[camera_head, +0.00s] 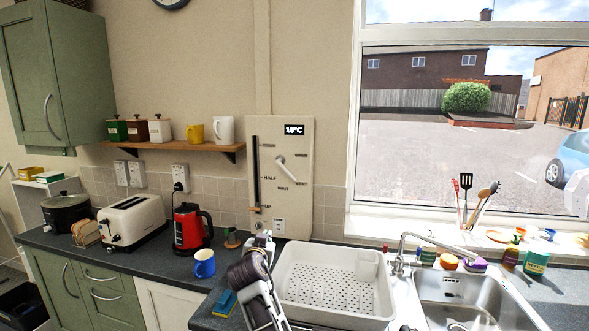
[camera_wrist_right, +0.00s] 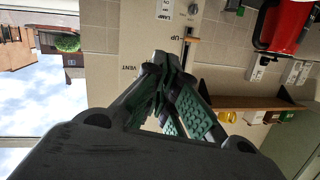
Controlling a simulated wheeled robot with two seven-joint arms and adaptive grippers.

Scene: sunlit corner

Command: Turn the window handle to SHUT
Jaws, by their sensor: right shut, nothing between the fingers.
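A cream control panel (camera_head: 303,214) is on the wall left of the window. Its white handle (camera_head: 290,170) slants down to the right, its lower end by the VENT label; the SHUT label is below the pivot, left of that end. My right gripper (camera_head: 263,238) is shut and empty, in front of the panel's lower edge and clear of the handle in the picture. In the right wrist view the shut fingers (camera_wrist_right: 160,62) cover part of the panel (camera_wrist_right: 100,60), near its VENT label; the handle is mostly hidden there. My left gripper is out of view.
A slider (camera_head: 256,208) runs down the panel's left side. A white dish tray (camera_head: 335,308) stands below right, beside the sink (camera_head: 465,285). A red kettle (camera_head: 192,228) and a blue mug (camera_head: 205,263) are on the counter at left. A wooden shelf (camera_head: 180,147) is left of the panel.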

